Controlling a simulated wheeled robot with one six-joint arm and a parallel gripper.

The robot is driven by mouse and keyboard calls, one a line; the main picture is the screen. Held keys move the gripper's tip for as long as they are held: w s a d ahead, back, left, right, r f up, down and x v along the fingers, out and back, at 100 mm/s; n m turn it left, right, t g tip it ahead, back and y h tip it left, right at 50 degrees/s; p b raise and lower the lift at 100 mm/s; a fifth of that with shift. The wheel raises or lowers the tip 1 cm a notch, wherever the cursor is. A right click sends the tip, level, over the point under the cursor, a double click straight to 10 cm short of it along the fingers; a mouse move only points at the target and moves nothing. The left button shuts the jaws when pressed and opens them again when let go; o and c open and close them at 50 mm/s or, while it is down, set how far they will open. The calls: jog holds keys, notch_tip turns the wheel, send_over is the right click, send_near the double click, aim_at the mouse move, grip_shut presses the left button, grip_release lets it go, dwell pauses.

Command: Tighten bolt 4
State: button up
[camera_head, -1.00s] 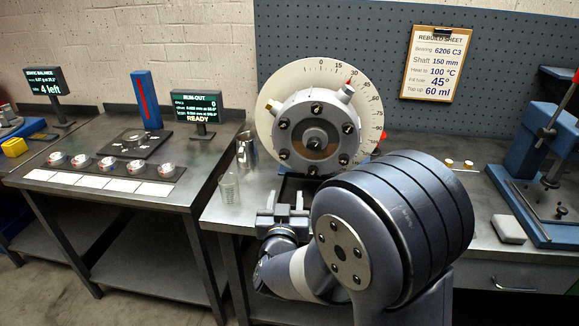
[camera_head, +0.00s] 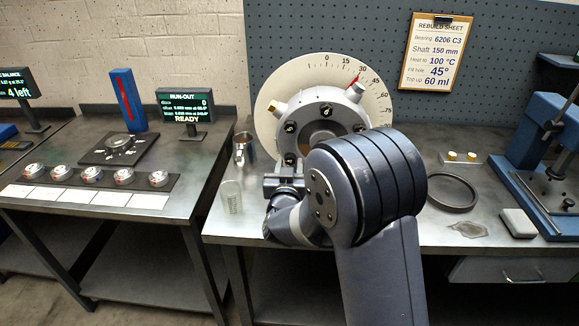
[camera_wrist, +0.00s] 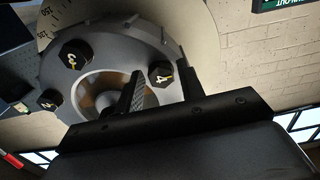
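The grey round housing (camera_head: 312,100) stands upright on the bench in front of a white dial plate (camera_head: 268,118). Black hex bolts ring its face. In the wrist view, bolt 4 (camera_wrist: 161,72), with a yellow 4 on its head, shows between the fingertips of my gripper (camera_wrist: 160,78). The fingers are apart with nothing held, and the bolt seems just beyond them; contact cannot be told. In the head view my gripper (camera_head: 284,182) is in front of the housing's lower left. My arm hides the housing's lower right.
Two more numbered bolts (camera_wrist: 75,54) (camera_wrist: 50,100) sit left of bolt 4 in the wrist view. A glass beaker (camera_head: 231,196) and a metal cup (camera_head: 244,148) stand left of my gripper. A dark ring (camera_head: 452,205) lies right of my arm. The run-out screen (camera_head: 186,105) reads READY.

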jog(key=c, duration=0.7)
jog(key=shift+f+b, duration=0.1)
jog(key=shift+b, duration=0.25)
